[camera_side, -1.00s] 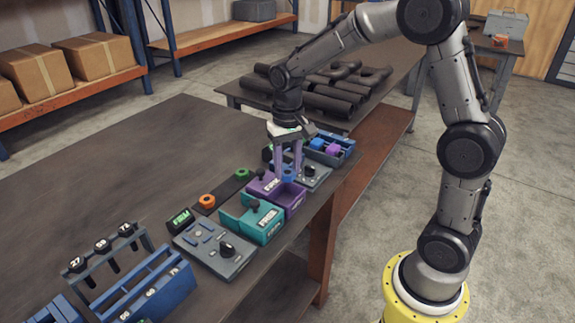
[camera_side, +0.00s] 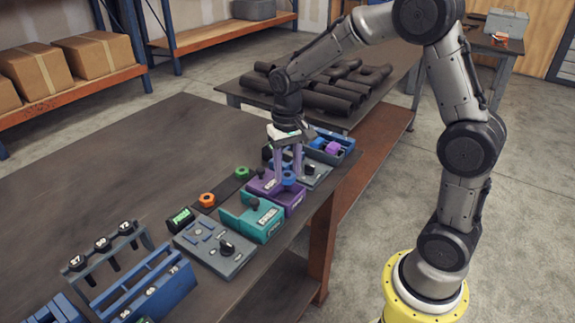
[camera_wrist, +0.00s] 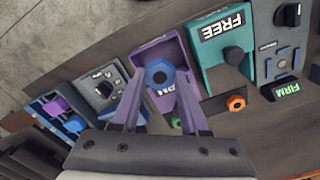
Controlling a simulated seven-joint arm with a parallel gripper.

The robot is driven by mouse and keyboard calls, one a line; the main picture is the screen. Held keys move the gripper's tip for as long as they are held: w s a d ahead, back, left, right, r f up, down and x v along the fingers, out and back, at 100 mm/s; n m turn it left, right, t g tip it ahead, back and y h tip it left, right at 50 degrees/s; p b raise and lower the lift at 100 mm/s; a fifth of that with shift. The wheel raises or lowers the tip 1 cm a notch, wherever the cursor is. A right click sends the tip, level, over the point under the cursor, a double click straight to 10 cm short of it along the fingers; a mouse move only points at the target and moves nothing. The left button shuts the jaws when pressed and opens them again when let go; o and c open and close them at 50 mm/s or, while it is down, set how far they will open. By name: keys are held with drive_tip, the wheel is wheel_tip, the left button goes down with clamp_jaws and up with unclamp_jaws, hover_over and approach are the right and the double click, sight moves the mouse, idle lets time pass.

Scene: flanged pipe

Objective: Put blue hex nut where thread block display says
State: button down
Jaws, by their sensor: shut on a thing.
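My gripper (camera_side: 288,180) is shut on the blue hex nut (camera_wrist: 160,74), which also shows in the side view (camera_side: 289,178). The nut is over the open part of the purple tray (camera_wrist: 152,52); I cannot tell whether it touches the tray floor. The purple tray's label is mostly hidden by the nut and fingers. The teal tray (camera_side: 240,221) beside it carries the label FREE (camera_wrist: 223,23). A small display (camera_side: 181,217) with green lit letters reads FIRM in the wrist view (camera_wrist: 288,88).
A grey panel with a black knob (camera_side: 226,247) stands by the teal tray. Orange (camera_side: 207,200) and green (camera_side: 242,172) nuts sit on a dark strip behind the trays. A blue bin (camera_side: 331,146) with purple and blue pieces is beyond.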

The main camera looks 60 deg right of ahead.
drive_tip(key=shift+f, duration=1.5)
drive_tip(key=shift+f, duration=1.25)
drive_tip(key=shift+c, duration=0.4)
unclamp_jaws()
drive_tip(key=shift+o, duration=0.2)
drive_tip(key=shift+r, duration=3.5)
